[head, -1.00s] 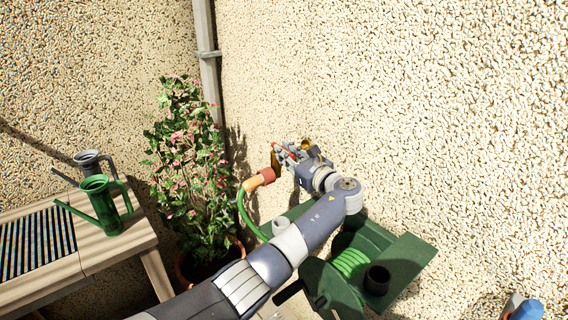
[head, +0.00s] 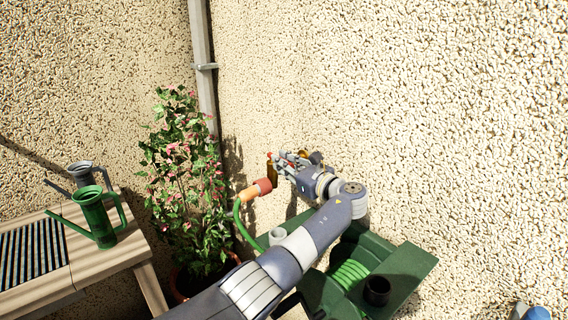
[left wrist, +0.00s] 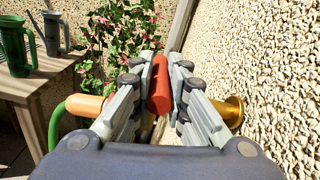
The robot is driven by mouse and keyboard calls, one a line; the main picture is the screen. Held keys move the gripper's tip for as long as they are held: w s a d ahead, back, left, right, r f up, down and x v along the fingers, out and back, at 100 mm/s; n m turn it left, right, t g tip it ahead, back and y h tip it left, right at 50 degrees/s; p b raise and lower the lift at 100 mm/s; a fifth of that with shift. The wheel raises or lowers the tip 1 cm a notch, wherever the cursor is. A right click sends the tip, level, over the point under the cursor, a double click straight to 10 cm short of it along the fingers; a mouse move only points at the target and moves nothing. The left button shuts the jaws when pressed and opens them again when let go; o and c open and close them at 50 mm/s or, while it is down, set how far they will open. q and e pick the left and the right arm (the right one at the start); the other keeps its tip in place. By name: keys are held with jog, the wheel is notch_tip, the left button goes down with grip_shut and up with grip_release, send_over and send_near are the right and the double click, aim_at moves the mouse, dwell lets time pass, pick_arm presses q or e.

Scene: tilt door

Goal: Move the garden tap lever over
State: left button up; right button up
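The garden tap is on the pebbled wall. Its brass body shows beside my fingers in the head view (head: 272,172), and a brass part shows right of them in the left wrist view (left wrist: 234,111). The red lever (left wrist: 160,86) stands between my left gripper's two fingers, which close in against both its sides. My left gripper (head: 283,160) is at the tap in the head view and covers much of it. An orange hose connector (head: 257,189) with a green hose (head: 238,222) joins the tap's outlet.
A green hose reel (head: 400,275) is below my left arm. A potted flowering plant (head: 185,190) stands left of the tap. A wooden bench (head: 110,255) with a green watering can (head: 97,217) and a grey one (head: 82,174) is at far left. A downpipe (head: 202,65) runs up the corner.

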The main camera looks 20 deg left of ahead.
pick_arm(q)
jog(key=shift+o, duration=0.2)
jog(key=shift+w, duration=0.1)
dwell(0.4)
jog(key=v, duration=1.2)
